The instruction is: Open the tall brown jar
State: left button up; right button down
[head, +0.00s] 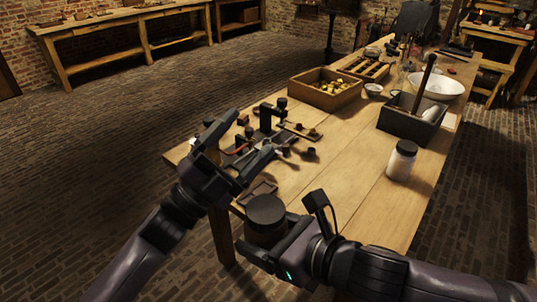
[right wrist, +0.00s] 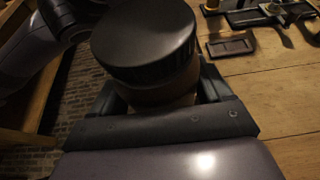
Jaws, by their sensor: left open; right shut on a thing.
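My right gripper (head: 283,236) is shut on the jar's body below the lid. In the right wrist view the jar body (right wrist: 160,92) sits between the fingers and the black lid (right wrist: 145,42) is clear above them. Much of the lower body is hidden by the gripper. My left gripper (head: 243,150) is open and empty, up and to the left of the lid, apart from it.
A white jar with a dark lid (head: 402,161) stands to the right. A small dark tray (head: 260,191) lies just behind the brown jar. A black tool stand (head: 268,122), wooden box (head: 325,101) and grey tote (head: 411,130) are farther back. The table's middle is clear.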

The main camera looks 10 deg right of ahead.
pick_arm(q)
jog(key=s+d+r+m+g+y, duration=0.4)
jog(key=s+d+m+g, duration=0.25)
jog(key=m+g, duration=0.5)
jog(key=s+d+r+m+g+y, duration=0.35)
jog(key=s+d+m+g, duration=0.4)
jog(key=m, duration=0.65)
jog(key=m+t+y, duration=0.3)
jog(key=t+y, duration=0.4)
jog(key=y, duration=0.7)
send_over(269, 207)
notch_tip(269, 207, down, 4)
jog(key=shift+s+f, duration=0.1)
jog(key=shift+f+t, duration=0.1)
jog(key=shift+t, duration=0.2)
notch_tip(269, 207, down, 8)
jog(key=shift+r, duration=0.2)
jog(key=shift+c, duration=0.3)
